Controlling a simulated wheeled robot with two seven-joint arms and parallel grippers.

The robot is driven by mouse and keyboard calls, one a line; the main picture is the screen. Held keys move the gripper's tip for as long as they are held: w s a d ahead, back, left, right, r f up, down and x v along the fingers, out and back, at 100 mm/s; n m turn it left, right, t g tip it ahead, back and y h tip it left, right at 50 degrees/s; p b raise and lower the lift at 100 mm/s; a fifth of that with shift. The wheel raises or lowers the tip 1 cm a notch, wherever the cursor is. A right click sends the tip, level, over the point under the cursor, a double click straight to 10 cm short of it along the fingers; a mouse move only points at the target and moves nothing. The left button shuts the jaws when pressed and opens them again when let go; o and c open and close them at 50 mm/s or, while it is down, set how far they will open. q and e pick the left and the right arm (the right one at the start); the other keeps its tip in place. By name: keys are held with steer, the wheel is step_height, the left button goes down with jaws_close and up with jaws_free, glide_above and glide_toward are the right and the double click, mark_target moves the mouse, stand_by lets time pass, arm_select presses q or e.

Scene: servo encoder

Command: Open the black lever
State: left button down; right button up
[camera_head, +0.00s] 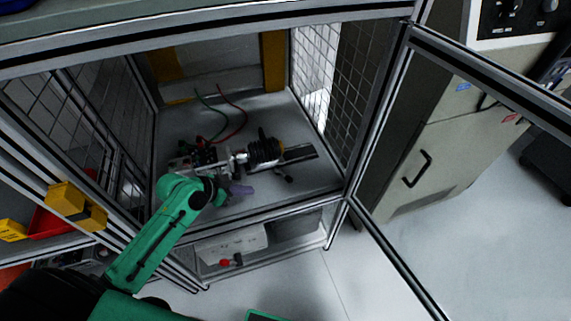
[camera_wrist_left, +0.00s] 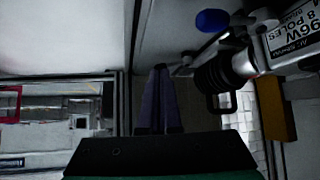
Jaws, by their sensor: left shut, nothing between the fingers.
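The servo motor and encoder assembly (camera_head: 262,151) lies on the bench inside the framed enclosure. A short lever with a dark knob (camera_head: 284,177) sticks out at its front right. The wrist view shows a rod with a dark blue knob (camera_wrist_left: 212,20) beside ribbed black parts (camera_wrist_left: 215,75) and a black loop-shaped piece (camera_wrist_left: 222,103). I cannot tell for sure which of these is the black lever. My left gripper (camera_head: 248,190) is shut and empty, in front of the assembly and left of the knobbed lever. Its purple fingers (camera_wrist_left: 160,70) appear apart from these parts.
Green and red cables (camera_head: 243,118) run behind the assembly. The enclosure's aluminium frame (camera_head: 352,170) and mesh sides surround the bench (camera_head: 315,180). The door frame (camera_head: 405,265) stands open to the right. A grey cabinet (camera_head: 430,145) stands beyond it. A yellow post (camera_head: 274,60) is at the back.

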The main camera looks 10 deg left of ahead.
arm_select(q)
steer(key=x, duration=0.9)
steer(key=shift+w+d+r+b, duration=0.2)
steer(key=shift+w+d+b, duration=0.15)
steer(key=shift+d, duration=0.15)
steer(key=shift+w+d, duration=0.9)
steer(key=shift+w, duration=0.2)
steer(key=shift+w+d, duration=0.35)
arm_select(e)
steer(key=shift+s+a+f, duration=0.1)
steer(key=shift+s, duration=0.6)
arm_select(q)
steer(key=shift+p, duration=0.35)
steer(key=shift+d+p, duration=0.2)
steer(key=shift+p, duration=0.1)
arm_select(e)
steer(key=shift+r, duration=0.4)
